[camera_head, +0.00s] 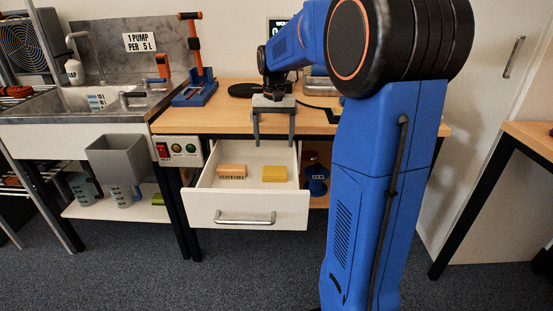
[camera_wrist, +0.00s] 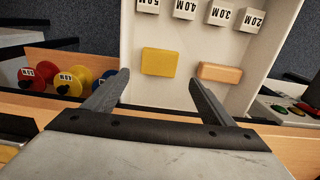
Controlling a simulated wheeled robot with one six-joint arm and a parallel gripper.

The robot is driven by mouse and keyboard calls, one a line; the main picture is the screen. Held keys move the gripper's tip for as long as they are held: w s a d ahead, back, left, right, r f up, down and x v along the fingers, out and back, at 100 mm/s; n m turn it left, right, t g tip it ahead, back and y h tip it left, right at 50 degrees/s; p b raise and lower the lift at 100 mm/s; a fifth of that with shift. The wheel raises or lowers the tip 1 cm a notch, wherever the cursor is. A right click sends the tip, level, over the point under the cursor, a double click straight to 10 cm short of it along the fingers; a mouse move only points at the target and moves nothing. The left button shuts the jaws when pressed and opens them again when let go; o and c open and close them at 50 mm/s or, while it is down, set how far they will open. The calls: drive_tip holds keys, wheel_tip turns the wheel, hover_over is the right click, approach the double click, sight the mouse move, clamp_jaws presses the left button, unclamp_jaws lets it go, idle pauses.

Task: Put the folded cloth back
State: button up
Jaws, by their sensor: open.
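A flat yellow pad (camera_head: 274,174), which may be the folded cloth, lies in the open drawer (camera_head: 262,216), on the right. It also shows in the wrist view (camera_wrist: 160,62), apart from an orange-tan block (camera_wrist: 220,73). In the head view that block looks like a brush (camera_head: 232,171) and lies to the pad's left. My gripper (camera_head: 274,143) points down above the back of the drawer. Its fingers are spread and empty, and in the wrist view (camera_wrist: 158,79) the pad shows ahead between and beyond the fingertips. Nothing touches the pad but the drawer floor.
The workbench top (camera_head: 223,117) lies behind the drawer. Coloured spools (camera_wrist: 70,80) sit beside the drawer. A button box (camera_head: 179,150) is mounted to its left, and a blue and orange stand (camera_head: 197,92) is on the bench.

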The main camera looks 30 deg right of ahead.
drive_tip(key=s+a+n+t, duration=0.1)
drive_tip(key=s+a, duration=0.2)
drive_tip(key=s, duration=0.2)
drive_tip(key=s+a+r+n, duration=0.1)
drive_tip(key=s+a, duration=0.3)
drive_tip(key=s, duration=0.1)
drive_tip(key=s+a+n+t, duration=0.1)
drive_tip(key=s+a, duration=0.2)
drive_tip(key=s, duration=0.3)
drive_tip(key=shift+s+a+r+n+t, duration=0.1)
drive_tip(key=shift+a+r+n+t, duration=0.2)
drive_tip(key=shift+r, duration=0.1)
drive_tip(key=s+a+f+n+t, duration=0.1)
drive_tip(key=s+a+f, duration=0.1)
drive_tip(key=s, duration=0.5)
drive_tip(key=s+a+f+n+t, duration=0.1)
drive_tip(key=s+a+f+n, duration=0.1)
drive_tip(key=s, duration=0.4)
wheel_tip(320, 180, down, 2)
drive_tip(key=shift+s+a+f, duration=0.1)
drive_tip(key=shift+s+a, duration=0.25)
drive_tip(key=shift+a, duration=0.1)
